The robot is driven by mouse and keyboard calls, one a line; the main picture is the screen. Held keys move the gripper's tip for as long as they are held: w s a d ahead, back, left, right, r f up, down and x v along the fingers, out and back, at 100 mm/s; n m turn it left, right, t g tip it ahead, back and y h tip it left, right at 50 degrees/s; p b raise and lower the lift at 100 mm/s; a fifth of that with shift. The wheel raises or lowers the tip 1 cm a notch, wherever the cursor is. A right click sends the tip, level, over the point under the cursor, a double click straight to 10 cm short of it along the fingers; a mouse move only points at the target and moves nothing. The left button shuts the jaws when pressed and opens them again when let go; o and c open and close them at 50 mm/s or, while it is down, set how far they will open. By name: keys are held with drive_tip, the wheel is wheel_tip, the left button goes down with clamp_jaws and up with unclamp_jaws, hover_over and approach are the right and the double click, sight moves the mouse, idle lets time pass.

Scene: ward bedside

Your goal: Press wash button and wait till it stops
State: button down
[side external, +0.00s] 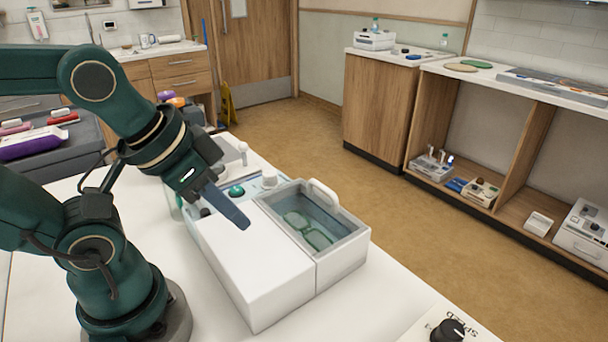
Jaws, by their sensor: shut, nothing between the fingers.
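A white washer unit (262,281) stands on the white table. Its right half is an open basin (341,245) with a handle at the back and a pair of green-tinted eyeglasses (308,229) lying inside. A green round button (236,191) sits on the panel at the unit's back left, with a white knob (269,179) to its right and a dark knob (205,211) to its left. My gripper (241,221) is shut and empty, pointing down and right over the unit's white top, in front of the green button. I cannot tell whether its tips touch the top.
A panel with a black dial (449,331) lies at the table's front right. A small white upright piece (243,153) stands behind the washer. The white table (352,311) is clear around the washer's front. Counters and shelves stand beyond the floor.

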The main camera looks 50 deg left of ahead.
drive_tip(key=shift+w, duration=0.1)
drive_tip(key=w+a+r+m+t+y, duration=0.3)
drive_tip(key=w+a+r+m+t, duration=0.65)
drive_tip(key=w+r+m, duration=0.35)
drive_tip(key=m+g+h, duration=0.1)
drive_tip(key=m+g, duration=0.5)
drive_tip(key=m, duration=0.6)
hover_over(232, 192)
wheel_tip(232, 192, down, 12)
drive_tip(key=shift+r, duration=0.2)
drive_tip(key=shift+f, duration=4.35)
